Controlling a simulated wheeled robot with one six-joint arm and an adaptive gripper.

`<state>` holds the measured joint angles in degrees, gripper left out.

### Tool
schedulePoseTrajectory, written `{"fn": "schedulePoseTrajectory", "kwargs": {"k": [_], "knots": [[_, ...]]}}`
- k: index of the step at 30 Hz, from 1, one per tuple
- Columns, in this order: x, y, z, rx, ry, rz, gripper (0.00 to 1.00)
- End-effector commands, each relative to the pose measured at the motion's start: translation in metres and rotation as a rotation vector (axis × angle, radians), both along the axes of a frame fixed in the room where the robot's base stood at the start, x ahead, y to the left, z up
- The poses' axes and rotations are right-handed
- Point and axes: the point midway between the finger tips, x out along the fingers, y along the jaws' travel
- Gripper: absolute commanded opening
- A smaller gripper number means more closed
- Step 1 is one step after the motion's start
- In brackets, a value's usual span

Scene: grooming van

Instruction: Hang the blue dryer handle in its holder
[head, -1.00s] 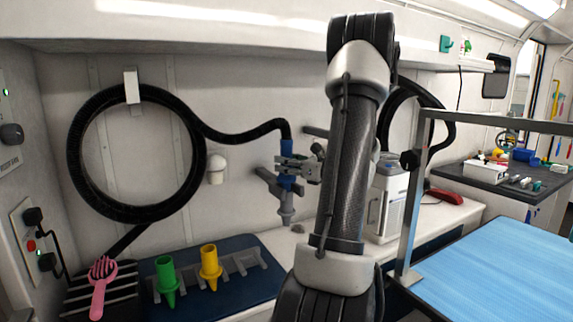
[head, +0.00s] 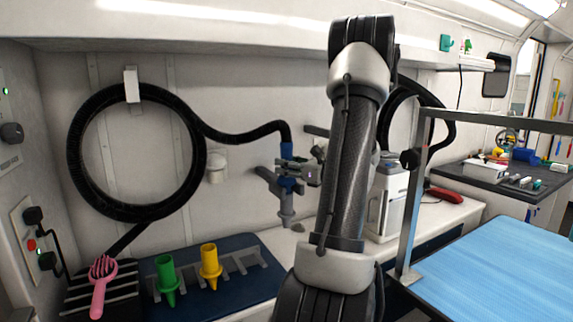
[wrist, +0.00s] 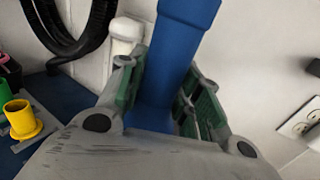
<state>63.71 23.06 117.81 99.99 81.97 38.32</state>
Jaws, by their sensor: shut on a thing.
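The blue dryer handle (head: 287,151) hangs upright at the end of a black hose, with a grey nozzle (head: 287,212) below it. My gripper (head: 289,178) is shut around the handle from the right. In the wrist view, the blue handle (wrist: 178,50) sits between the green-padded fingers of my gripper (wrist: 160,108).
The black hose (head: 236,138) runs from a coil on the wall to the handle. A white wall fitting (head: 216,166) is to the left. Green (head: 166,275) and yellow (head: 209,262) nozzles stand below on a blue mat. A white machine (head: 386,205) stands right, behind my arm.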

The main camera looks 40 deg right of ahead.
Motion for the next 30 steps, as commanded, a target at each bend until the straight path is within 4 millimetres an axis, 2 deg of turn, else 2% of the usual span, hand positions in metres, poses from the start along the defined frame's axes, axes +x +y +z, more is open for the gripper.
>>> {"fn": "schedulePoseTrajectory", "kwargs": {"k": [8, 9, 12, 13, 20, 25, 30], "knots": [[0.0001, -0.0002, -0.0011, -0.001, -0.002, 0.000, 0.05], [0.0001, -0.0001, -0.0010, -0.001, -0.002, 0.000, 0.37], [0.0001, -0.0002, -0.0011, -0.001, -0.001, 0.000, 0.56], [0.0000, -0.0001, -0.0011, -0.001, -0.001, 0.000, 0.59], [0.0000, -0.0001, -0.0014, -0.001, -0.001, 0.000, 0.59], [0.0000, 0.0001, -0.0019, 0.000, 0.000, 0.000, 0.87], [0.0000, 0.0000, -0.0017, 0.000, 0.000, 0.000, 0.88]]}}
